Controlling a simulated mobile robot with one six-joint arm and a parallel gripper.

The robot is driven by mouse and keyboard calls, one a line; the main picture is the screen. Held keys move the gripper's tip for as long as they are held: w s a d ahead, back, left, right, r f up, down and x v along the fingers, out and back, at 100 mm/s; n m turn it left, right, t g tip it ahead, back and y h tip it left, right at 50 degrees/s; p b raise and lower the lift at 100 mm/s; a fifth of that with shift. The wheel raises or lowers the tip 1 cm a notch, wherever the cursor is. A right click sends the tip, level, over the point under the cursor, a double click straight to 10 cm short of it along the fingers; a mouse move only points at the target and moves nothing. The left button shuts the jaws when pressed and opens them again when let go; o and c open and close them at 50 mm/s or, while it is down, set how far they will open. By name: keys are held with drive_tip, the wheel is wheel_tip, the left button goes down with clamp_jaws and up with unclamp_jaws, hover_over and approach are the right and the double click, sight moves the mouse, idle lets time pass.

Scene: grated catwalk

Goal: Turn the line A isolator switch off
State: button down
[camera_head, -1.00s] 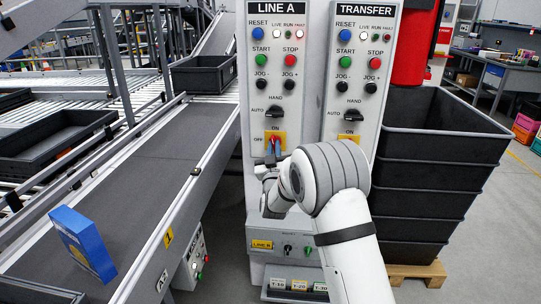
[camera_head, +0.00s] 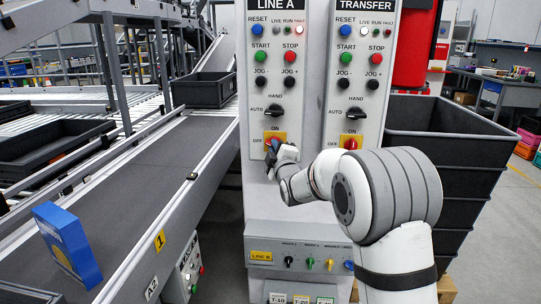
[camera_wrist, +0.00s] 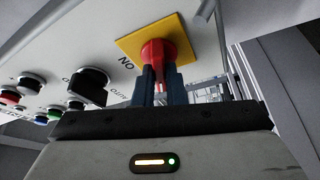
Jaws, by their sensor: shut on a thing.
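The line A isolator switch is a red knob on a yellow plate (camera_head: 282,136), low on the LINE A panel, with ON above it and OFF to its left. In the wrist view the red knob (camera_wrist: 157,52) stands out from the yellow plate (camera_wrist: 178,29). My gripper (camera_wrist: 159,84) is shut on the red knob, one dark blue finger on each side. In the head view my gripper (camera_head: 273,153) reaches the switch from the lower right and covers most of the knob. I cannot tell which way the knob points.
The TRANSFER panel with a similar red switch (camera_head: 350,143) is close on the right. A black selector (camera_head: 275,110) sits just above. A conveyor (camera_head: 135,190) with a blue box (camera_head: 68,245) runs at left. Stacked black bins (camera_head: 445,150) stand at right.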

drive_tip(key=n+g+b, duration=0.1)
drive_tip(key=n, duration=0.3)
drive_tip(key=shift+f+g+b, duration=0.15)
drive_tip(key=shift+g+b, duration=0.25)
idle(0.4)
drive_tip(key=c, duration=1.5)
unclamp_jaws()
drive_tip(key=shift+r, duration=0.2)
drive_tip(key=v, duration=0.8)
